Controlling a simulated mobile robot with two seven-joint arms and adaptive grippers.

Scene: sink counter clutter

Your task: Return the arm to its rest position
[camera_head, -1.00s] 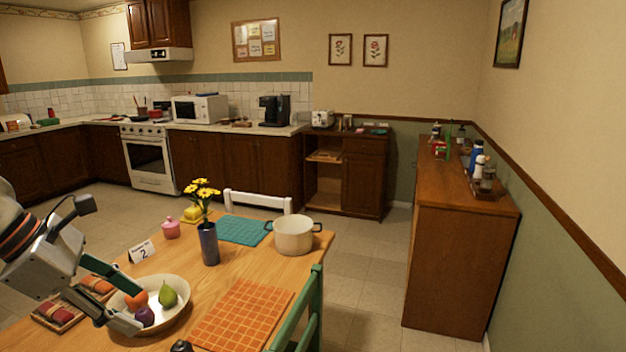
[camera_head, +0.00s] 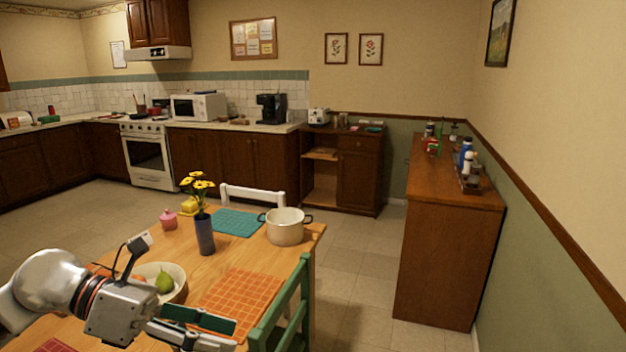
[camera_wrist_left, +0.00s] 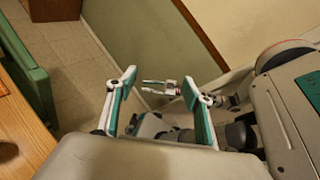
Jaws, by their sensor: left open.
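My left gripper (camera_head: 232,337) is open and empty in the head view. It hangs low over the near part of the wooden table (camera_head: 170,250), its fingers pointing right, in front of the orange placemat (camera_head: 240,300). In the left wrist view my left gripper's fingers (camera_wrist_left: 158,82) are spread with nothing held between them. My right gripper (camera_wrist_left: 144,87) shows small beyond them in that view, its two fingers apart and empty. It is outside the head view.
The fruit bowl (camera_head: 181,286) with a green pear (camera_head: 164,283) is partly behind my left arm. A vase (camera_head: 204,235) of yellow flowers and a white pot (camera_head: 286,232) stand farther back. A green chair (camera_head: 283,318) is close to the gripper's right. Open floor (camera_head: 350,290) lies beyond it.

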